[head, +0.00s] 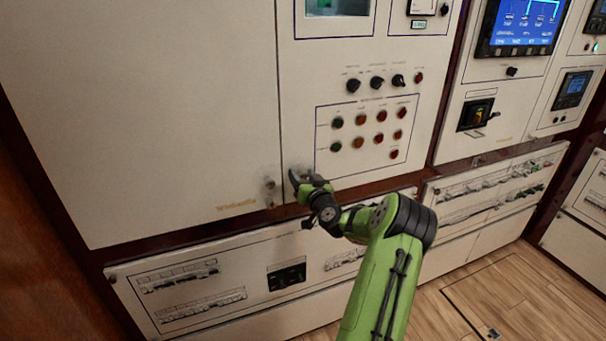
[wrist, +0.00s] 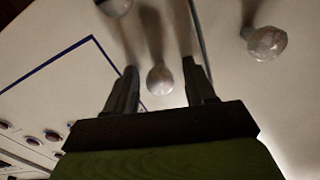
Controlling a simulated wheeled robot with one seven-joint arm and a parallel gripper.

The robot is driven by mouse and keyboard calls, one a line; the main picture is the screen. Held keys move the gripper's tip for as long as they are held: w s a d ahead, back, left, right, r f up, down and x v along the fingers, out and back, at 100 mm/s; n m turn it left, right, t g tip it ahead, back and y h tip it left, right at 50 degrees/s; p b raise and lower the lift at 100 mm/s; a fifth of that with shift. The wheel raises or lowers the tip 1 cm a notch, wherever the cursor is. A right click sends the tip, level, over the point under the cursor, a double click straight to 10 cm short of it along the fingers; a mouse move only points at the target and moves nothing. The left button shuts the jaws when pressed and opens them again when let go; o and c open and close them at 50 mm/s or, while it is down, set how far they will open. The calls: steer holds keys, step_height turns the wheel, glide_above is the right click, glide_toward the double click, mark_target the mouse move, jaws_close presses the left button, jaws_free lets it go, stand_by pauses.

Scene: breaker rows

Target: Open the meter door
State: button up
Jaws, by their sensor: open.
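A white cabinet panel (head: 300,110) with dials, knobs and lit buttons has a small round metal knob (wrist: 160,82) near its lower left corner. I cannot tell from any label which door is the meter door. My gripper (head: 298,180) is at that corner, just right of the seam with the wide left door. In the wrist view my gripper (wrist: 160,70) is open, with the knob showing between its two fingers. I see no clear contact. In the head view the gripper hides this knob.
The wide plain door (head: 150,110) on the left has its own knob (head: 268,183), close beside my gripper; it also shows in the wrist view (wrist: 265,42). A lower breaker panel (head: 240,255) lies below. Wooden floor (head: 520,290) is clear at the right.

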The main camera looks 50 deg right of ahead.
steer(key=shift+c, duration=0.5)
jaws_close()
steer(key=shift+a+f, duration=0.1)
